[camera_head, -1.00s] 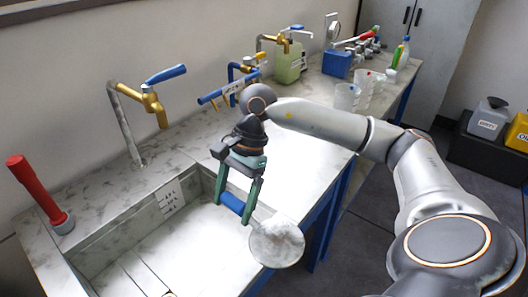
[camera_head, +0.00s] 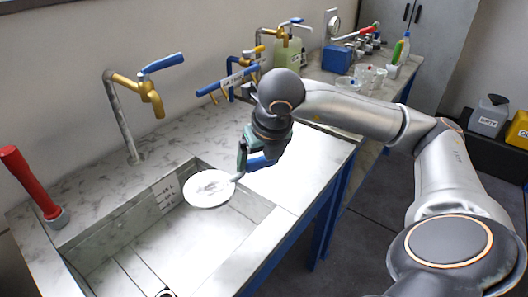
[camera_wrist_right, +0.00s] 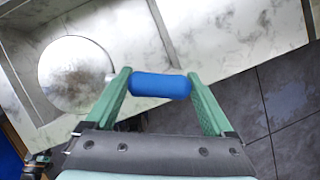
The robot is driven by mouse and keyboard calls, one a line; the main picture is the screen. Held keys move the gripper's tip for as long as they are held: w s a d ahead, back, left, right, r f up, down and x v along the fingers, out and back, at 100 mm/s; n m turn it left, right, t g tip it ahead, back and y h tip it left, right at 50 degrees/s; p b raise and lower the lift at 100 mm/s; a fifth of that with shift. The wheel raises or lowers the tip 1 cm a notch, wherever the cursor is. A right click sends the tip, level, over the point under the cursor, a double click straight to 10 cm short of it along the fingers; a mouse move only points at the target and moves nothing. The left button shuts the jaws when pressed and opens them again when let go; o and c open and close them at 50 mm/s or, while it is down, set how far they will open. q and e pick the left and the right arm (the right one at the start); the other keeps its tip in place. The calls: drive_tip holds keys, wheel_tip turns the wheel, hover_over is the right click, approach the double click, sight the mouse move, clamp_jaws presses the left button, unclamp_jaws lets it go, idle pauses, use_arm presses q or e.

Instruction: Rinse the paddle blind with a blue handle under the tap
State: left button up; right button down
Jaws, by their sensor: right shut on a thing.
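The paddle blind is a round pale disc (camera_head: 209,188) with a short stem and a blue handle (camera_head: 261,162). My right gripper (camera_head: 250,158) is shut on the blue handle. The disc hangs over the sink's back right part, to the left of the gripper. In the right wrist view the blue handle (camera_wrist_right: 160,85) lies between the green fingers and the grey, marbled disc (camera_wrist_right: 77,76) is at upper left. The tap (camera_head: 145,92), brass with a blue lever and a grey spout pipe, stands behind the sink, left of the disc. My left gripper is not in view.
The sink (camera_head: 255,243) is a pale rectangular basin with a label on its back wall. A red-handled upright item (camera_head: 30,182) stands at its left. Blue-handled valve piping (camera_head: 228,80), a green canister (camera_head: 287,52) and clear beakers (camera_head: 362,76) stand along the counter at the right.

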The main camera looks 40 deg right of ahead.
drive_tip(key=m, duration=0.1)
drive_tip(key=d+m+h, duration=0.1)
drive_tip(key=m, duration=0.1)
drive_tip(key=shift+r+g, duration=0.3)
drive_tip(key=shift+r, duration=0.1)
drive_tip(key=shift+w+d+m, duration=0.1)
drive_tip(key=shift+w+m, duration=0.1)
drive_tip(key=shift+m, duration=0.1)
drive_tip(key=w+a+f+p, duration=0.1)
drive_tip(key=w+a+f, duration=0.1)
drive_tip(key=w, duration=1.1)
drive_tip(key=shift+w+f+p, duration=0.2)
drive_tip(key=shift+f+p, duration=0.1)
drive_tip(key=s+d+b, duration=0.1)
drive_tip(key=s+b, duration=0.1)
drive_tip(key=s, duration=0.6)
idle(0.6)
